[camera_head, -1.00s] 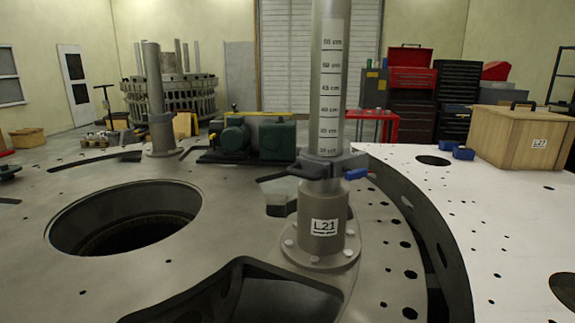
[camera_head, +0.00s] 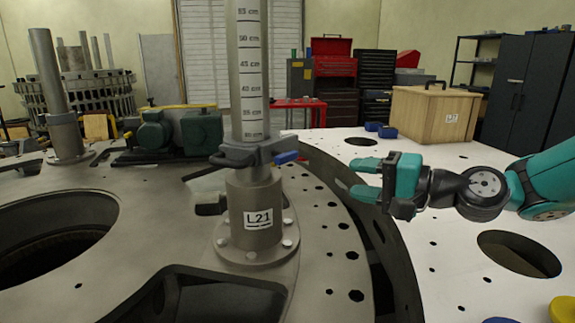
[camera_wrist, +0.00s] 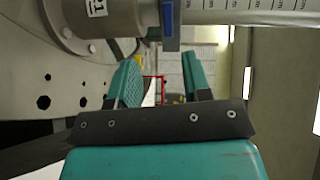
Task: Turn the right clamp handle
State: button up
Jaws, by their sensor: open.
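The steel post (camera_head: 250,80) has a centimetre scale and rises from a flanged base labelled L21 (camera_head: 256,220). A grey clamp (camera_head: 250,152) rings the post just above the base. Its right handle (camera_head: 287,157) is blue and sticks out to the right; it also shows in the wrist view (camera_wrist: 167,14), at the top edge. A dark handle (camera_head: 230,158) is on the clamp's left. My teal gripper (camera_head: 354,178) is open and empty, right of the blue handle and apart from it. In the wrist view, the fingers (camera_wrist: 160,68) point forward, below the handle in the picture.
The round plate (camera_head: 320,250) has bolt holes and a large dark opening at the left. A white surface (camera_head: 430,260) lies right, with a wooden crate (camera_head: 435,113) and blue pieces (camera_head: 381,129). A green motor unit (camera_head: 180,132) stands behind left of the post.

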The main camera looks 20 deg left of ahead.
aim_at(290, 159)
jog(key=shift+m+t+y, duration=0.4)
jog(key=shift+m+y, duration=0.1)
jog(key=shift+m, duration=0.3)
jog(key=p+x, duration=0.1)
jog(key=x, duration=0.5)
jog(key=w+p+x, duration=0.1)
jog(key=p+x, duration=0.1)
jog(key=x, duration=0.4)
jog(key=w+p+x, duration=0.1)
jog(key=p+x, duration=0.1)
jog(key=x, duration=0.4)
jog(key=shift+w+d+f, duration=0.1)
jog(key=shift+d+f, duration=0.1)
jog(key=shift+d, duration=0.2)
jog(key=shift+c, duration=0.4)
grip_shut()
